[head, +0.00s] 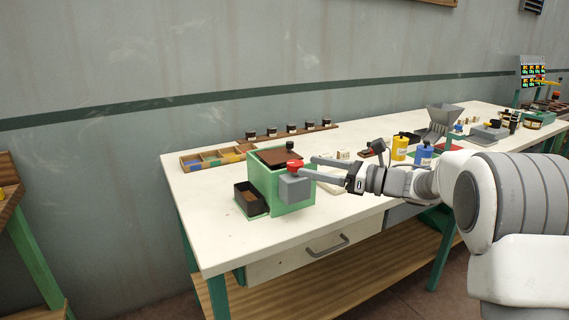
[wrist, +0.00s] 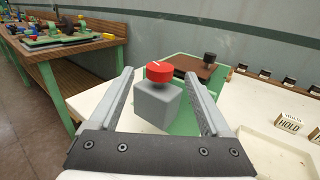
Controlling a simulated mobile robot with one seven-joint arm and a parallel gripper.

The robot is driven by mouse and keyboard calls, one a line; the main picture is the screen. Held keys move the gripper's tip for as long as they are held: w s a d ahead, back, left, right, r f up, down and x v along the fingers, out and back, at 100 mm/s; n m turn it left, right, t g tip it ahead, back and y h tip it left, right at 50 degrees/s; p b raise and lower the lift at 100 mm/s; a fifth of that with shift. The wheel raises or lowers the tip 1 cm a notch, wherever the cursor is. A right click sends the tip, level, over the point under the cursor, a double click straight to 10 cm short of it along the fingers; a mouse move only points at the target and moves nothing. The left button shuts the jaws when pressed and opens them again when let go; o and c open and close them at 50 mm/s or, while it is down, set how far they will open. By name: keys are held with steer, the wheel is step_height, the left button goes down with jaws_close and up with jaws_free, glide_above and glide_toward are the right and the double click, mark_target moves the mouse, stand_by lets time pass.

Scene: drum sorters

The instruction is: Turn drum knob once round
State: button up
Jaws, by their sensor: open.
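The drum sorter is a green box (head: 264,177) with a brown lid at the near left end of the white table. A red knob (head: 294,164) sits on top of a grey block (head: 294,188) on the box's right side. In the wrist view the red knob (wrist: 159,71), with a pale mark on its top, stands above the grey block (wrist: 157,105). My gripper (head: 304,166) is open, and its two fingers (wrist: 163,88) appear on either side of the knob and block in the wrist view. I cannot tell whether either finger touches them.
A dark open bin (head: 249,199) stands at the box's left. A compartment tray (head: 213,157) and a rail with several dark knobs (head: 291,130) lie behind. Yellow (head: 399,148) and blue (head: 423,155) containers stand to the right. The table's front left is clear.

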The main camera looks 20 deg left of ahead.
mark_target(288, 162)
steer(key=a, duration=0.5)
steer(key=w+a, duration=0.1)
steer(key=a, duration=0.2)
steer(key=shift+a+b, duration=0.15)
steer(key=shift+b, duration=0.15)
jaws_close()
